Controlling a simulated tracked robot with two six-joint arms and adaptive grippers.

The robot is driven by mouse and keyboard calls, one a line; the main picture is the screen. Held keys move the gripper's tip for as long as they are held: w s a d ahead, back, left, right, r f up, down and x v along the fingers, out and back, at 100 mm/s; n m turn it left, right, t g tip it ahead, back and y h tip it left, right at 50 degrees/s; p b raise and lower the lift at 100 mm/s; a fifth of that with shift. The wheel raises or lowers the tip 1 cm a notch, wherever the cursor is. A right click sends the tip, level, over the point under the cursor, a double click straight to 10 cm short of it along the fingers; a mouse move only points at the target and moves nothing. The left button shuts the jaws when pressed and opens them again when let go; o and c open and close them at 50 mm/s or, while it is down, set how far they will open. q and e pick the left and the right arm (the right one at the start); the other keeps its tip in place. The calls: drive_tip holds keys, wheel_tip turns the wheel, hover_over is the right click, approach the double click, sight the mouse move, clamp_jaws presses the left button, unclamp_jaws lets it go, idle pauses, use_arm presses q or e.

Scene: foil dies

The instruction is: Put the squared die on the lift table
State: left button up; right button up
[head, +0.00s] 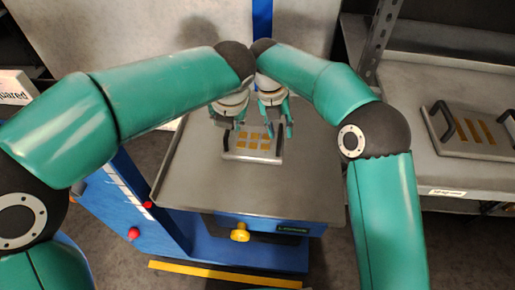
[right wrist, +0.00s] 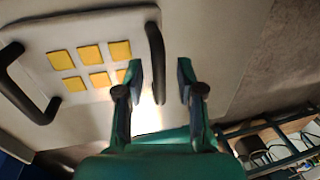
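The squared die (head: 235,155) is a pale plate with several gold squares and a dark handle at each end. It lies flat on the grey top of the lift table (head: 190,180), towards the back. The die also shows in the right wrist view (right wrist: 88,95). My right gripper (head: 280,134) is open above the die's right end. In the right wrist view its fingers (right wrist: 160,82) are apart, with the right handle (right wrist: 154,50) ahead of them and nothing held. My left gripper (head: 228,122) is above the die's left end and looks open; its fingertips are small here.
Another die (head: 470,145) with gold bars and dark handles lies on the shelf at right, above a label (head: 447,192). A "squared" sign (head: 15,90) stands at left. The lift table has a blue base and a yellow knob (head: 240,233). Its front top is clear.

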wheel_tip(320, 180, up, 10)
drive_tip(key=a, duration=0.2)
drive_tip(key=shift+w+r, duration=0.2)
idle(0.6)
